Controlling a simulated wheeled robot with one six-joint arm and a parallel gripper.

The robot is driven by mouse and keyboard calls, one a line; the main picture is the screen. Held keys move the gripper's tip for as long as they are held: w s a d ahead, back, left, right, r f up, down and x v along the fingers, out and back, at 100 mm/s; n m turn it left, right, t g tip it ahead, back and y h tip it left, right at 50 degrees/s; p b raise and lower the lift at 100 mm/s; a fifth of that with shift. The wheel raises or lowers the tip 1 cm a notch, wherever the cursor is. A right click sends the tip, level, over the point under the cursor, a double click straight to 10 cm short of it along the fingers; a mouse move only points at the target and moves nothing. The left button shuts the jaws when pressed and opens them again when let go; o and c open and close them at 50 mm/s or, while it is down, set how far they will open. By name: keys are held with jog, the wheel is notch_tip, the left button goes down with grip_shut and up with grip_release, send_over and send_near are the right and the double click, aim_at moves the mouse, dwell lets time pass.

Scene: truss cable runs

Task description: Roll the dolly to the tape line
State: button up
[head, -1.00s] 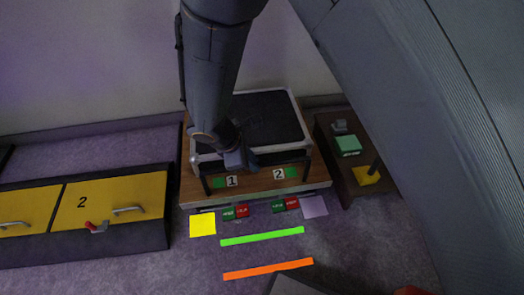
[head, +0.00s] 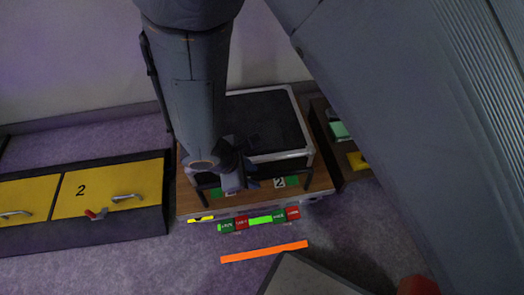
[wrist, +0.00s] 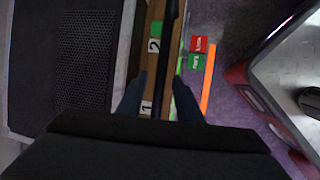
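The dolly (head: 325,190) is a low wooden platform with a dark, grey-edged case (head: 265,122) on it. A black handle bar runs along its near side, by plates numbered 1 and 2 (head: 279,183). My gripper (head: 238,178) is at this bar, left of plate 2. Red and green tabs (head: 241,223) project from the dolly's near edge over a green tape strip (head: 260,220). An orange tape strip (head: 264,252) lies nearer, uncovered.
A yellow-fronted drawer unit (head: 110,187) numbered 2 stands at left, close to the dolly. A dark low shelf (head: 325,120) with green and yellow items is at right. A yellow floor patch (head: 201,219) shows partly at the dolly's edge.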

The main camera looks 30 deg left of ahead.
jog(key=shift+r, duration=0.1)
jog(key=p+v, duration=0.3)
jog(key=v, duration=0.4)
jog(key=shift+s+r, duration=0.2)
jog(key=shift+r, duration=0.15)
